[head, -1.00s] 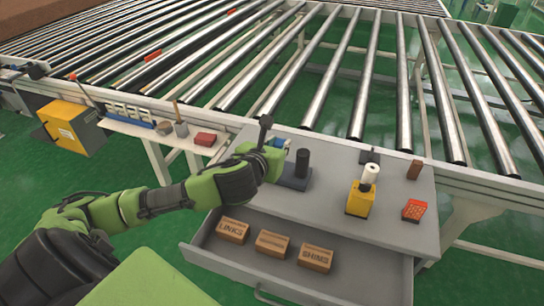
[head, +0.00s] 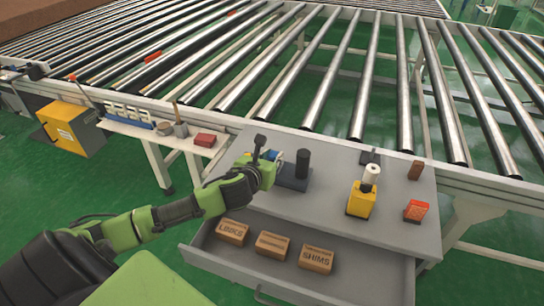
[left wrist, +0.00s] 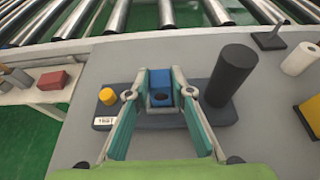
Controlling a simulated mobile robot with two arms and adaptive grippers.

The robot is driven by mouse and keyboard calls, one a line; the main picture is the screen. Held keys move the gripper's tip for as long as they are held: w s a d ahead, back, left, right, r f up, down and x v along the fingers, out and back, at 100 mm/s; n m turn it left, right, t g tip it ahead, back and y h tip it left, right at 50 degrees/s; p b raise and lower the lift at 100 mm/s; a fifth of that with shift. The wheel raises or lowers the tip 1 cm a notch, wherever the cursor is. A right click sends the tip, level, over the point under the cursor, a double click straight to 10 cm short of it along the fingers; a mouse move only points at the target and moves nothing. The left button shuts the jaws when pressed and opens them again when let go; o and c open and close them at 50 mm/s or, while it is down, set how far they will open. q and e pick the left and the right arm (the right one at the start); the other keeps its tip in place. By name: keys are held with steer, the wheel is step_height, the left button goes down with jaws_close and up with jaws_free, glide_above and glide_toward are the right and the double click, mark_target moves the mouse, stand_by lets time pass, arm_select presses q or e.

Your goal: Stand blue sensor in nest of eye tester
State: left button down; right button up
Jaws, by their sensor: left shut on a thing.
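The blue sensor (left wrist: 160,78) is between the fingertips of my left gripper (left wrist: 161,92), which is shut on it. The eye tester (left wrist: 222,113) is a dark base with a tall black post, a yellow button at its left end and a small white label. In the left wrist view the sensor appears over the middle of the base, left of the post. The nest is hidden behind the sensor and fingertips, and I cannot tell whether the sensor touches it. In the head view my left gripper (head: 266,168) is beside the tester (head: 297,180). My right gripper is out of view.
An open drawer (head: 283,278) with labelled boxes juts out in front. Rollers (head: 360,90) run behind the grey table.

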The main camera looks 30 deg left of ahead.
arm_select(q)
steer(key=shift+f, duration=0.1)
steer(key=c, duration=1.8)
jaws_free()
steer(key=shift+s+d+r, duration=0.1)
steer(key=shift+s+r, duration=0.1)
steer(key=v, duration=1.1)
steer(key=shift+s+d, duration=0.1)
steer(key=shift+s, duration=0.2)
